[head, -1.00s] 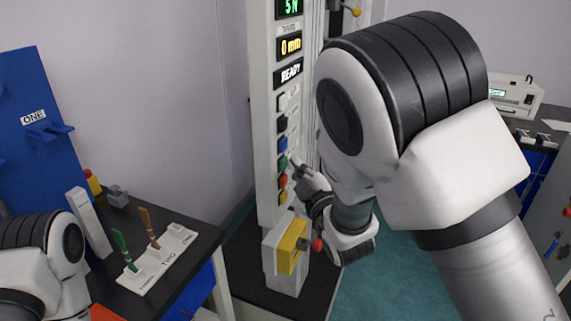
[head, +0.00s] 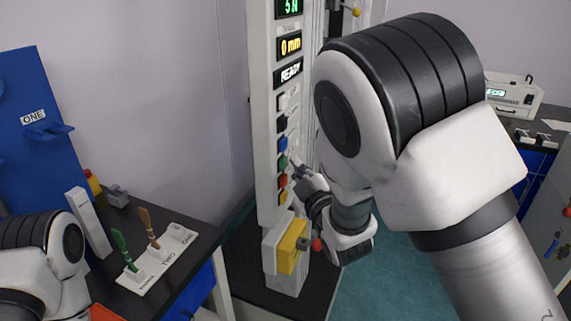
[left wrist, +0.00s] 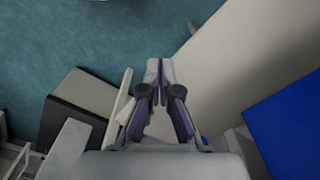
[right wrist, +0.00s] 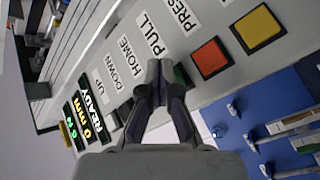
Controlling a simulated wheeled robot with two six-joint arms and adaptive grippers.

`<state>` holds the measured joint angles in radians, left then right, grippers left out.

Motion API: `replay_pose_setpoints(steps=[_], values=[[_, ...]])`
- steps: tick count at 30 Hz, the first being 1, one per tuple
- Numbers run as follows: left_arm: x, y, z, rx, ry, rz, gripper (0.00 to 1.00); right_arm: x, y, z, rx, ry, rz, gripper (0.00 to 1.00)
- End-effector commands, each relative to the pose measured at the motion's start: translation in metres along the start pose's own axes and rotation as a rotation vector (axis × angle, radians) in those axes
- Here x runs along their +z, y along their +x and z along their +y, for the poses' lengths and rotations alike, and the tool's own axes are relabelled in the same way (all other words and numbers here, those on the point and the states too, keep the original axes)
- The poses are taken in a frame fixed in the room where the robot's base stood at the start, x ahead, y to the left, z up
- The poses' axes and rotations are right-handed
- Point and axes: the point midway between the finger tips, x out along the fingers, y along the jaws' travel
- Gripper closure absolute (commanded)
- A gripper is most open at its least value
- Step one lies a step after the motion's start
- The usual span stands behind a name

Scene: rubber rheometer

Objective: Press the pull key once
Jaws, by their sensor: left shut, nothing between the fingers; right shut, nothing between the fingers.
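The column's key panel (head: 265,140) carries a vertical row of coloured keys. The green key (head: 283,162) sits between the blue key (head: 283,144) and the red key (head: 283,181). In the right wrist view the PULL label (right wrist: 150,33) is in line with the green key (right wrist: 181,74), which is mostly hidden by my fingertips. My right gripper (right wrist: 160,68) is shut and empty, its tips at or very near the green key; contact cannot be told. It also shows in the head view (head: 296,164). My left gripper (left wrist: 160,70) is shut and empty, away from the panel.
The yellow key (right wrist: 258,28) and red key (right wrist: 211,58) are close beside my right fingertips. The panel displays read 0 mm (head: 291,45) and READY (head: 290,71). A yellow box with a red knob (head: 292,246) stands below. A dark bench (head: 190,245) holds a white specimen holder (head: 160,262).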

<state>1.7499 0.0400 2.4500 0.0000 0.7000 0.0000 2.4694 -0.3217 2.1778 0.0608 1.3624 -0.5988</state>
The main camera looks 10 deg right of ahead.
Motion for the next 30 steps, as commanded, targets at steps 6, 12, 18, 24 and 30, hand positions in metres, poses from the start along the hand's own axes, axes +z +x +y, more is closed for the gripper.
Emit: replay_pose_setpoints(steps=[6,12,18,24,30], values=[[0.0,0.007,0.0,0.0,0.0,0.0,1.0,-0.006,-0.011,-0.005,-0.01,-0.025,0.019,1.0],[0.0,0.006,0.0,0.0,0.0,0.0,1.0,-0.007,-0.013,-0.003,-0.01,-0.026,0.021,1.0],[0.0,0.008,0.0,0.0,0.0,0.0,1.0,-0.005,-0.015,-0.002,-0.009,-0.025,0.02,1.0],[0.0,0.016,0.0,0.0,0.0,0.0,1.0,0.007,-0.028,0.007,-0.01,-0.023,0.017,1.0],[0.0,0.022,0.0,0.0,0.0,0.0,1.0,0.018,-0.042,0.018,-0.009,-0.021,0.014,1.0]])
